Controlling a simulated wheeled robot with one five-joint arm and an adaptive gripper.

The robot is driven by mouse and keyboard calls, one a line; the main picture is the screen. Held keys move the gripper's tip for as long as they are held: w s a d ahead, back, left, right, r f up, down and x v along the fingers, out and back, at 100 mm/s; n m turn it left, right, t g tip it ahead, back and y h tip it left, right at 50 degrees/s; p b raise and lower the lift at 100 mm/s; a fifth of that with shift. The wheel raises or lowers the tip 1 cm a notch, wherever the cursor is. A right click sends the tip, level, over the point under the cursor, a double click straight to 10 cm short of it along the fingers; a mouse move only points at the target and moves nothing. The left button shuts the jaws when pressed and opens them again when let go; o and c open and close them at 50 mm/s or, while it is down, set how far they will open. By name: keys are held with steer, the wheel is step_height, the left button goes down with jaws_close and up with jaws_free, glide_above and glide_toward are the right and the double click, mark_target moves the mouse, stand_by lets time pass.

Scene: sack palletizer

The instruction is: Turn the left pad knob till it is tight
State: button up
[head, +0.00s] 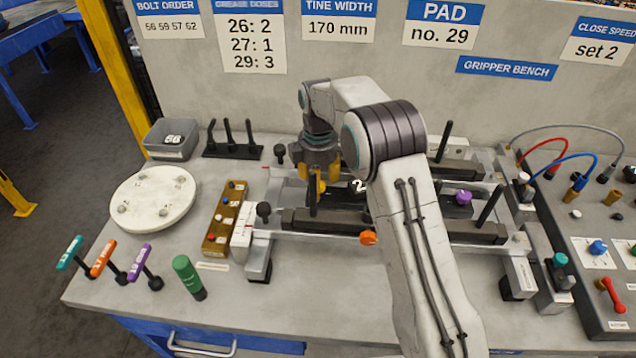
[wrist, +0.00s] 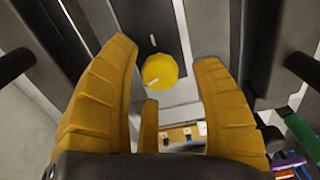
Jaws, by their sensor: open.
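A round yellow knob (wrist: 159,71), with a pale line on its rim, sits on a dark pad plate (wrist: 147,22) in the wrist view. A second pale mark is on the plate just above the knob. The knob also shows at the left of the bench gripper in the head view (head: 321,187), partly hidden by my fingers. My gripper (head: 323,178) points down over it. In the wrist view my gripper (wrist: 166,80) is open, its yellow fingers on either side of the knob with gaps; I cannot see contact. The knob's line and the plate's mark look slightly out of line.
A purple knob (head: 463,198) is on the right and an orange knob (head: 368,238) at the front of the fixture. Black posts (head: 489,205) stand up around it. Coloured T-handle tools (head: 106,260) and a green cylinder (head: 187,277) stand at the front left.

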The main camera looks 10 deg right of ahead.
steer(key=shift+f, duration=0.5)
jaws_close()
stand_by(0.4)
